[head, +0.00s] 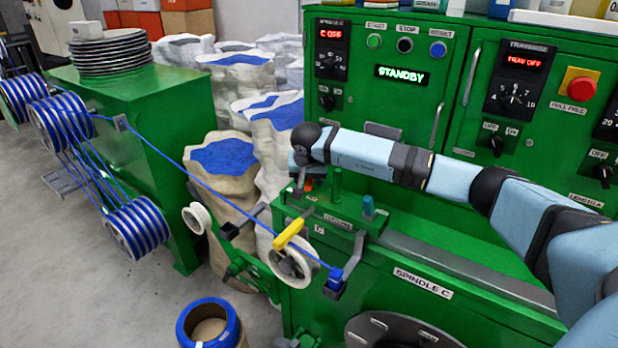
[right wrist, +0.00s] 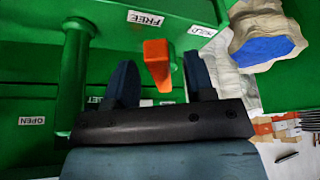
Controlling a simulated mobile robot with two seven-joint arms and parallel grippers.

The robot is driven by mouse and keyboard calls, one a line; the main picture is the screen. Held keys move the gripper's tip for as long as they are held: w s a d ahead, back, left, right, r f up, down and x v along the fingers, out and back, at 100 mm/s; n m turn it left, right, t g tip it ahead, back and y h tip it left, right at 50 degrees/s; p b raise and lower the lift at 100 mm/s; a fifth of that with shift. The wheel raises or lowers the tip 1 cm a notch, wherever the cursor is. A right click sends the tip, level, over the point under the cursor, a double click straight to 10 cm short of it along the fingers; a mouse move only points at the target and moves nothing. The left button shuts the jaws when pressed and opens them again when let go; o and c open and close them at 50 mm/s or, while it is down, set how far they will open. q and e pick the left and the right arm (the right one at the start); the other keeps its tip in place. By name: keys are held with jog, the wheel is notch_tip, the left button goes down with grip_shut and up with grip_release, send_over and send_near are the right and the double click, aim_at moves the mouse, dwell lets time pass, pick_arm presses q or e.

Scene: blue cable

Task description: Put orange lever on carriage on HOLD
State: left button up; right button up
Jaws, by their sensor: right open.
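The orange lever (right wrist: 157,62) stands on the green carriage (head: 300,214) and shows as a small orange piece (head: 309,184) under my right gripper in the head view. In the right wrist view my right gripper (right wrist: 160,80) is open, with one dark finger on each side of the lever. I cannot tell whether either finger touches it. A FREE label (right wrist: 145,18) and a partly legible label, seemingly HOLD (right wrist: 201,31), lie beyond the lever. I cannot tell which setting the lever is at. My left gripper is out of view.
A green post (right wrist: 76,75) stands beside the gripper. A yellow handle (head: 289,232) and white pulley (head: 290,262) are at the carriage front, with the blue cable (head: 240,217) running to it. The control cabinet (head: 400,105) rises behind my arm.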

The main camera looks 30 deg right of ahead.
grip_shut()
